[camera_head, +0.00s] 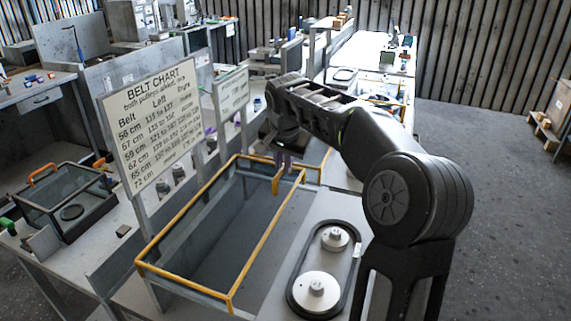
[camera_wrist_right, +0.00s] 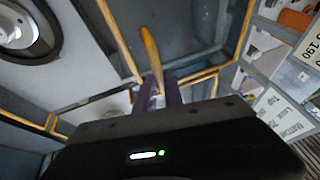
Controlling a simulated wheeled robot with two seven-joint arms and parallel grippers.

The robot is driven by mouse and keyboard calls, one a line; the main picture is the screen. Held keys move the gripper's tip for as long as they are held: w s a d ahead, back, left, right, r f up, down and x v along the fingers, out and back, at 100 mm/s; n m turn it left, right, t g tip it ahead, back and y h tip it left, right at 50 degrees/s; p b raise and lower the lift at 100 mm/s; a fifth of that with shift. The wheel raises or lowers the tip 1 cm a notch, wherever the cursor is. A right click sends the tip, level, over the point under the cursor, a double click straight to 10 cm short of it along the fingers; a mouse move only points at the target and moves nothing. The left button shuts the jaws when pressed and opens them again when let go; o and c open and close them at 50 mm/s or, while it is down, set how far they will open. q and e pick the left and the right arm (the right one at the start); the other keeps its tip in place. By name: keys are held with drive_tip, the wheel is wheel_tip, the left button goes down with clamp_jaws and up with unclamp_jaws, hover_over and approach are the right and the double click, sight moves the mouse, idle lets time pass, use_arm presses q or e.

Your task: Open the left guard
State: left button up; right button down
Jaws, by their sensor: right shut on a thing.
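A guard with a yellow-edged frame (camera_head: 262,240) and grey see-through walls stands in the middle of the head view, left of the pulleys. Its yellow handle (camera_head: 277,181) is at the far right corner. My right gripper (camera_head: 284,158) is at that handle, with the arm reaching over from the right. In the right wrist view the handle (camera_wrist_right: 150,48) runs up from between the two purple fingers (camera_wrist_right: 159,92), which are shut on it. The exact contact is partly hidden. I cannot tell how far the guard is swung. My left gripper is not in view.
Right of the guard, a belt loop (camera_head: 293,272) surrounds two silver pulleys (camera_head: 317,290). A belt chart sign (camera_head: 152,125) stands behind the guard at left. The floor at right is open.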

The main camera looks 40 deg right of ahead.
drive_tip(key=shift+w+a+r, duration=0.1)
drive_tip(key=shift+w, duration=0.1)
drive_tip(key=c, duration=1.5)
unclamp_jaws()
drive_tip(key=shift+w, duration=0.1)
drive_tip(key=shift+o, duration=0.2)
drive_tip(key=b+v, duration=0.1)
drive_tip(key=v, duration=0.6)
drive_tip(key=shift+s+a+r, duration=0.15)
drive_tip(key=shift+s+r, duration=0.05)
drive_tip(key=shift+r, duration=0.1)
